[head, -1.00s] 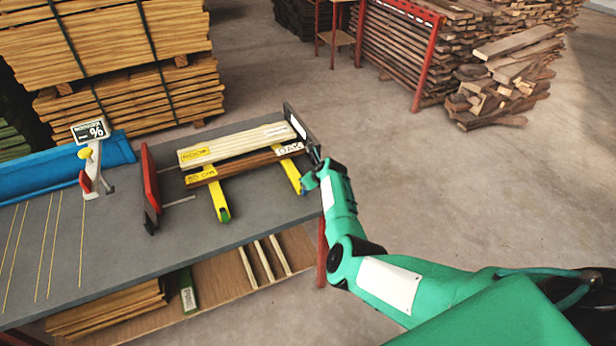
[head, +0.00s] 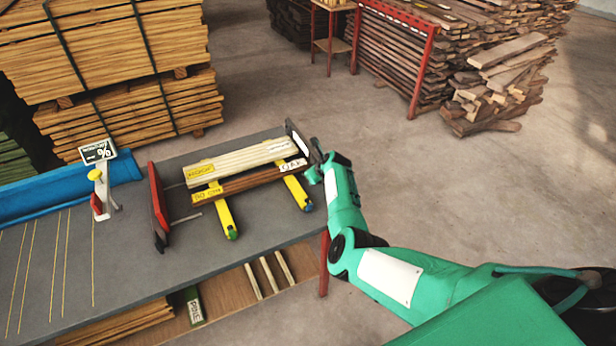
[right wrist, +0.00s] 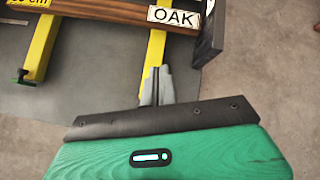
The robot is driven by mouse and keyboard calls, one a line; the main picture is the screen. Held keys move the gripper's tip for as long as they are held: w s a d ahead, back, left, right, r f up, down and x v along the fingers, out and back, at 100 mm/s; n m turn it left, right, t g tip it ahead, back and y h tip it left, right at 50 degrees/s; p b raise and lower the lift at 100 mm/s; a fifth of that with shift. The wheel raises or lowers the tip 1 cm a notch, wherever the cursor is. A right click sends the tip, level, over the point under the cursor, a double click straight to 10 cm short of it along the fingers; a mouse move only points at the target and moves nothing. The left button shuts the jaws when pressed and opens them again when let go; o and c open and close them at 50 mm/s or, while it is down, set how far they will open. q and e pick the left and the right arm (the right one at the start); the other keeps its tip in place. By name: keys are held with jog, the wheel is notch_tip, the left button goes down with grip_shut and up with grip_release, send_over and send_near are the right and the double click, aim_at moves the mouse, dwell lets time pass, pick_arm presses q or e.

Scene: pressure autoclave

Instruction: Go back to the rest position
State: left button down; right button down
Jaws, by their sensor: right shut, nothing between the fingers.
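My right gripper (right wrist: 156,86) is shut and empty in the right wrist view, its grey fingertips together over the end of a yellow support bar (right wrist: 154,48). In the head view my right gripper (head: 313,165) is at the table's right end, close to the dark end plate (head: 297,138) of the board fixture, partly hidden by my wrist. I cannot tell whether it touches the bar. A pale board (head: 240,161) and a brown board (head: 250,182), labelled OAK (right wrist: 174,17) in the wrist view, lie side by side across two yellow bars. My left gripper is not in view.
A red rack (head: 395,55) and a plank pile (head: 500,85) stand far right. Floor between is clear.

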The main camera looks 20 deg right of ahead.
jog(key=shift+r, duration=0.4)
